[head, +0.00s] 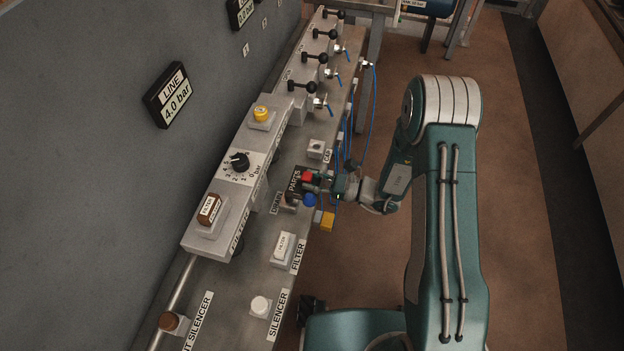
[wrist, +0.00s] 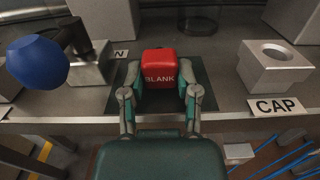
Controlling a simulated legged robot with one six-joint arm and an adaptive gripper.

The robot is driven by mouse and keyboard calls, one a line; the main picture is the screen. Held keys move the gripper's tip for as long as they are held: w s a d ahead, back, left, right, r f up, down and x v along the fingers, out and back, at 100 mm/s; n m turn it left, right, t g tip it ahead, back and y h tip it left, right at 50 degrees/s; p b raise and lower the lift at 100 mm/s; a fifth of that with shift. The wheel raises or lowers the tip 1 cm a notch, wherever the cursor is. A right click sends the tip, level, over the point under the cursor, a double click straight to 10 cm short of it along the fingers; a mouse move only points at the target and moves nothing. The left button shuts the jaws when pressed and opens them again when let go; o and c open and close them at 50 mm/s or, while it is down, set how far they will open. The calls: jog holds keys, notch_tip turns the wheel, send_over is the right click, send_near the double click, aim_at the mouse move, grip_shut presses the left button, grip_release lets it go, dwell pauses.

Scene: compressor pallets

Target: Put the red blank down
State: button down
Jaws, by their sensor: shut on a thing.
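The red blank (wrist: 160,66) is a small red block with the word BLANK on it. In the wrist view it sits between the two fingers of my gripper (wrist: 160,98), which are shut on it. In the head view the red blank (head: 307,177) is at the tip of my gripper (head: 316,184), over the bench's right edge at the PARTS label (head: 294,180). In the wrist view a dark mat lies around and below the blank. I cannot tell whether the blank touches it.
A grey CAP block (wrist: 275,62) with a round hole stands right of the blank. A blue ball-ended handle (wrist: 37,62) stands to the left at the DRAIN label (head: 277,203). Blue hoses hang by the edge.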

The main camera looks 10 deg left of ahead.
jog(key=shift+f, duration=0.2)
jog(key=shift+c, duration=1.7)
grip_release()
jog(key=s+d, duration=0.2)
jog(key=d, duration=1)
jog(key=s+r+n+g+h, duration=0.3)
jog(key=s+r+n, duration=0.15)
jog(key=r, duration=0.25)
jog(key=s+r+n+g+h, duration=0.35)
jog(key=r+n, duration=0.25)
jog(key=r, duration=0.2)
jog(key=s+d+r+n+t+h, duration=0.4)
jog(key=r+h, duration=0.1)
jog(key=r, duration=0.2)
jog(key=s+d+r+n+t+h, duration=0.5)
jog(key=r+h, duration=0.1)
jog(key=r, duration=0.1)
jog(key=shift+d, duration=0.15)
